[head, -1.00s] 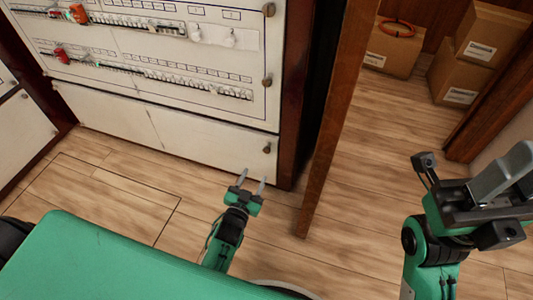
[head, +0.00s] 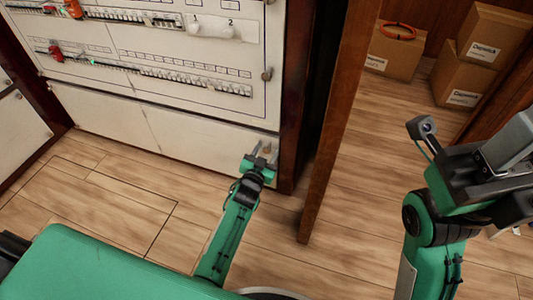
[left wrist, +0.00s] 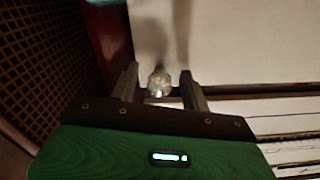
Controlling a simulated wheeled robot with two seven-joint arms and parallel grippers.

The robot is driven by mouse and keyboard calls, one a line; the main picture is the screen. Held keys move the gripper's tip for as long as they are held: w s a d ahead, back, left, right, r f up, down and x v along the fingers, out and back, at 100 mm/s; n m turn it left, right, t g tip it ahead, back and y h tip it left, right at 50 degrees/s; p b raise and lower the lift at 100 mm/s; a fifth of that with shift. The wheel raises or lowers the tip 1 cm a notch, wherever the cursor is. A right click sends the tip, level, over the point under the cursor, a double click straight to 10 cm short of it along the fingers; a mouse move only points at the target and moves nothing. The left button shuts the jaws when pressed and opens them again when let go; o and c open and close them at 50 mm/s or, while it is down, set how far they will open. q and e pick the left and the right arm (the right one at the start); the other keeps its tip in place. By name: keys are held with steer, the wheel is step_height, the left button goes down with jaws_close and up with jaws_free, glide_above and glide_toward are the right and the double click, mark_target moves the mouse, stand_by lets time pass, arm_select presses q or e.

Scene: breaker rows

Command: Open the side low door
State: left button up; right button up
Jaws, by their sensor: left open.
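The low door (head: 195,136) is a pale panel at the bottom right of the breaker cabinet. It looks shut and flush with the front. My left gripper (head: 262,159) is at the door's right end and hides most of its knob there. In the left wrist view the round, shiny knob (left wrist: 159,83) sits between the two spread fingers of the left gripper (left wrist: 158,77), with a gap on each side. My right gripper (head: 505,160) hangs at the right edge, partly out of frame and away from the cabinet; its opening is unclear.
Breaker rows (head: 160,78) with red parts (head: 55,51) are above the door. A dark wooden post (head: 340,120) stands right of the cabinet. Cardboard boxes (head: 465,80) are at the back right. The wooden floor (head: 120,195) before the door is clear.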

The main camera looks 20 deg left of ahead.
arm_select(q)
steer(key=shift+w, duration=0.2)
jaws_close()
steer(key=shift+s, duration=0.1)
